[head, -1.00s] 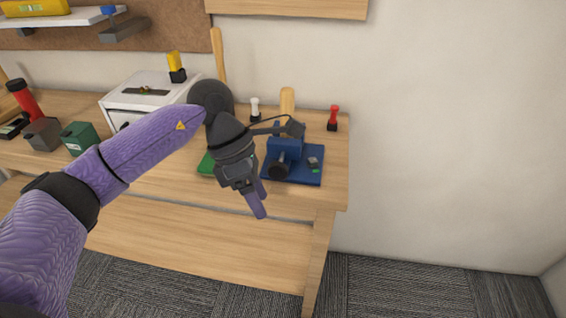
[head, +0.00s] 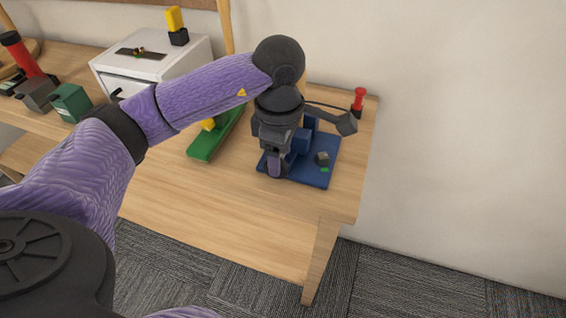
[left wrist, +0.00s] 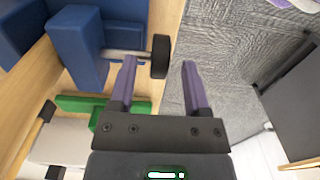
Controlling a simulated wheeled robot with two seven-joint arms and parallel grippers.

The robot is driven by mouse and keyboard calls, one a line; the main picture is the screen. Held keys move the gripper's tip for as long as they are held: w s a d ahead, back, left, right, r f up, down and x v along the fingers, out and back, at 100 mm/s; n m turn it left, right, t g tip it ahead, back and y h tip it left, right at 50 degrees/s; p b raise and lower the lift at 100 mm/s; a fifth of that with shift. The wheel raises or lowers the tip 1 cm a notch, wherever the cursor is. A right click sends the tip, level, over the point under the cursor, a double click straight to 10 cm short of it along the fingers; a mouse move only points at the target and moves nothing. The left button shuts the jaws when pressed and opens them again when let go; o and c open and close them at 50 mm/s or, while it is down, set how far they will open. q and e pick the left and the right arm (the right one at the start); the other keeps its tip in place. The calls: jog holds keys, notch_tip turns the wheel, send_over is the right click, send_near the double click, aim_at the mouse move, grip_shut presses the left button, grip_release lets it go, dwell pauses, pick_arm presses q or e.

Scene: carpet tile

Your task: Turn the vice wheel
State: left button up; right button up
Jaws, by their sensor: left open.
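The blue vice (head: 318,160) sits on its blue base near the right front of the wooden bench. In the left wrist view its blue body (left wrist: 90,45) is at upper left, with a grey shaft ending in a black wheel (left wrist: 160,57). My left gripper (head: 274,165) is in front of the vice in the head view and hides most of the wheel. In the left wrist view the left gripper (left wrist: 159,66) is open, its purple fingers apart. The wheel lies by the left finger's tip; I cannot tell whether they touch. My right gripper is not in view.
A green block (head: 213,140) with a yellow part lies left of the vice. A red-topped peg (head: 358,100) stands behind at right. A white box (head: 150,60) and a dark green box (head: 71,103) stand further left. Carpet lies beyond the bench's front edge.

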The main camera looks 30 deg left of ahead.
pick_arm(q)
notch_tip(320, 180, down, 2)
jog(key=shift+f, duration=0.25)
grip_shut()
jog(key=shift+b, duration=0.35)
